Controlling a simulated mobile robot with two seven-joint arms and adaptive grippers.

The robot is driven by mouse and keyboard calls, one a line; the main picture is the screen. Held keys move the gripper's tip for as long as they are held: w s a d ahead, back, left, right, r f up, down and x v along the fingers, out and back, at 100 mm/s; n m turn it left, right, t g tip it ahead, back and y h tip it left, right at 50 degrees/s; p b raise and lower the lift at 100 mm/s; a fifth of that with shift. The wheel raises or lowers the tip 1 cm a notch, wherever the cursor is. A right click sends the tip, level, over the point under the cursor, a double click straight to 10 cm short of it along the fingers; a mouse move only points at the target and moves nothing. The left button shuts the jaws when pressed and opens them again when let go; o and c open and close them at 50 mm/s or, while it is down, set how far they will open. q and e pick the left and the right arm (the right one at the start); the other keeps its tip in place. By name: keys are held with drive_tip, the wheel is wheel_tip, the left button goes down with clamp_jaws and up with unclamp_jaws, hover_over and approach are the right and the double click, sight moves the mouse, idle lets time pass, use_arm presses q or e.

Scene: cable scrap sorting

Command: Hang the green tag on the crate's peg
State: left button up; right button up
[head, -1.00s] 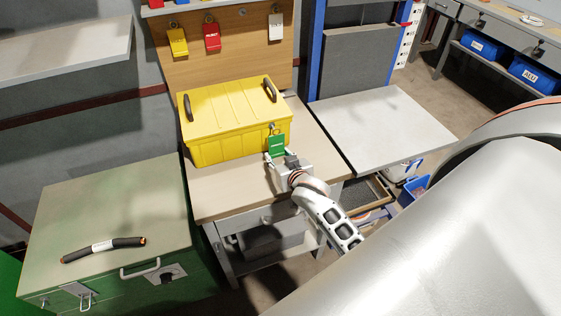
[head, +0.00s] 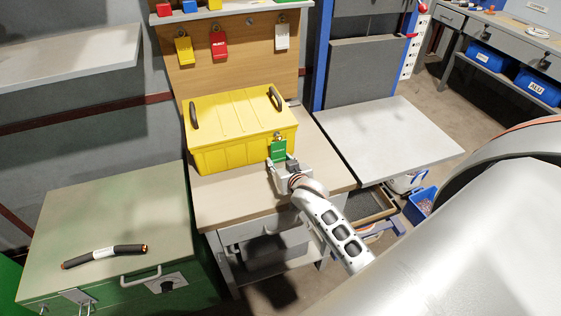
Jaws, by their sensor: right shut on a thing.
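The green tag (head: 279,151) is upright against the front of the yellow crate (head: 228,155), near its right end. My right gripper (head: 278,162) is shut on the lower part of the tag. The tag's top reaches a small metal fitting at the crate's front, where the peg is. I cannot tell whether the tag's hole is around the peg or only in front of it. The crate has a closed lid with two dark handles and stands on a beige bench (head: 235,203). My left gripper is not in view.
A yellow tag (head: 184,50), a red tag (head: 219,45) and a white tag (head: 282,37) hang on the wooden board behind. A black cable piece (head: 104,255) lies on the green cabinet (head: 105,215) at left. A bare grey table (head: 390,140) stands at right.

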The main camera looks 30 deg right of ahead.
idle(0.3)
drive_tip(key=o, duration=1.1)
